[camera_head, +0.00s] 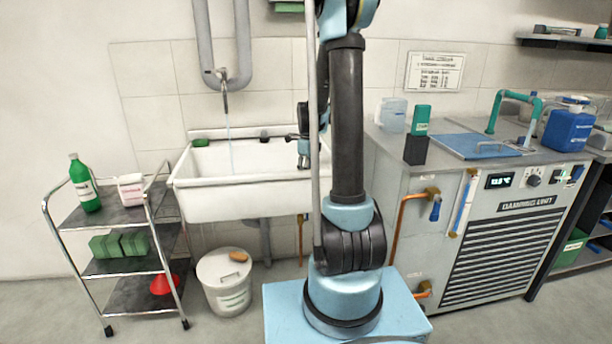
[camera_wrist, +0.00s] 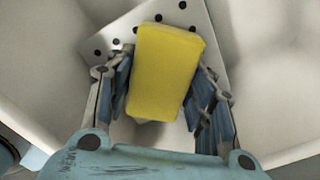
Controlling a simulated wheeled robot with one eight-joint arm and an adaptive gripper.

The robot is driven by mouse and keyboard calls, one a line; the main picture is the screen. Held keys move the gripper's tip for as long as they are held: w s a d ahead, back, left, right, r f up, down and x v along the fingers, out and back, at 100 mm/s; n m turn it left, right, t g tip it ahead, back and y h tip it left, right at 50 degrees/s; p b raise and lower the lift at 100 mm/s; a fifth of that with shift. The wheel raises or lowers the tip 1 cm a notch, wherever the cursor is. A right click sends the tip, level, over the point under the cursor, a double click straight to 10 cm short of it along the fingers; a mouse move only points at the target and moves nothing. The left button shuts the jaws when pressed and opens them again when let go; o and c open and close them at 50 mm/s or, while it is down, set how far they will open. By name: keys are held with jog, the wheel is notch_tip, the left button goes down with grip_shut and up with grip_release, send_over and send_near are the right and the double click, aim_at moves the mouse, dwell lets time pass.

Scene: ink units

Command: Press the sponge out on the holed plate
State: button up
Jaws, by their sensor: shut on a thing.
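A yellow sponge (camera_wrist: 167,72) shows upright in the middle of the wrist view. My gripper (camera_wrist: 160,100) is shut on it, with one finger against each side. It lies over the pale holed plate (camera_wrist: 172,12), which has several dark round holes and shows behind and around the sponge's far end. Whether the sponge touches the plate I cannot tell. In the head view my gripper (camera_head: 304,152) is over the right part of the white sink (camera_head: 245,200); the sponge and the plate are hidden there.
A thin water stream (camera_head: 229,130) falls from the tap into the sink. A three-shelf cart (camera_head: 120,245) stands left, a lidded white bucket (camera_head: 225,280) below the sink. Pale sink walls surround the plate in the wrist view.

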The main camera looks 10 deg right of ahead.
dwell(0.6)
jog(key=shift+r, duration=3.5)
